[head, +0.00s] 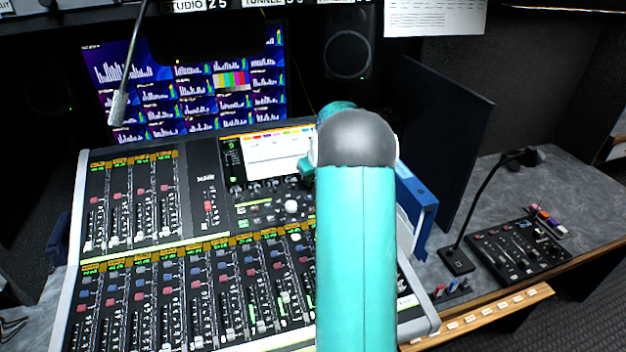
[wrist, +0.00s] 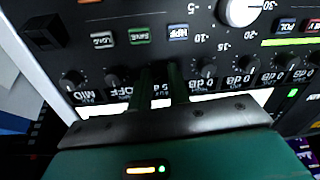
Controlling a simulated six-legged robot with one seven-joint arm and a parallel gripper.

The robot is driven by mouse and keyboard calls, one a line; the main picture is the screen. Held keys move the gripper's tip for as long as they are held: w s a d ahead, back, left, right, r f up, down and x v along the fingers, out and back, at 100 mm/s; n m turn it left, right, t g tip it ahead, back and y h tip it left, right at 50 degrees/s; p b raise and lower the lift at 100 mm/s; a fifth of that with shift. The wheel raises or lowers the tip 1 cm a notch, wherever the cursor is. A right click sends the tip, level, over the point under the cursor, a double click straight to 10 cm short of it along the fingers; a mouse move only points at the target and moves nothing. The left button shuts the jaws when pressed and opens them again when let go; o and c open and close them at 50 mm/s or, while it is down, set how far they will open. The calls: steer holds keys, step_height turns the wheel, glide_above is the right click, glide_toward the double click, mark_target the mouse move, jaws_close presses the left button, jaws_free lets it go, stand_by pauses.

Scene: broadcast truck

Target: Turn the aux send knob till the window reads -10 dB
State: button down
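My gripper (wrist: 161,70) reaches down onto a row of small black knobs in the wrist view, where the panel lettering is upside down. Its two dark green fingers stand a little apart, one on each side of the aux send knob (wrist: 160,75). The knob is dark and mostly hidden, so whether the fingers press on it is unclear. The window (wrist: 161,88) below it shows between the fingers. Only part of its reading, like "5 d", is visible; the sign and any other digits are hidden. In the head view my arm hides the gripper and this knob.
Neighbouring small knobs (wrist: 207,71) sit close on both sides. A large white knob (wrist: 241,10) and lit buttons (wrist: 140,36) lie above. The mixing console (head: 150,250) fills the left; a blue binder (head: 418,205), dark panel (head: 435,140) and gooseneck microphone (head: 458,260) stand right.

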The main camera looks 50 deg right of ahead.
steer(key=shift+m, duration=0.5)
steer(key=shift+m, duration=2.4)
steer(key=c, duration=1.3)
jaws_free()
steer(key=v, duration=1.3)
steer(key=shift+s+a+r, duration=0.25)
steer(key=shift+s+r, duration=0.05)
steer(key=shift+s, duration=0.1)
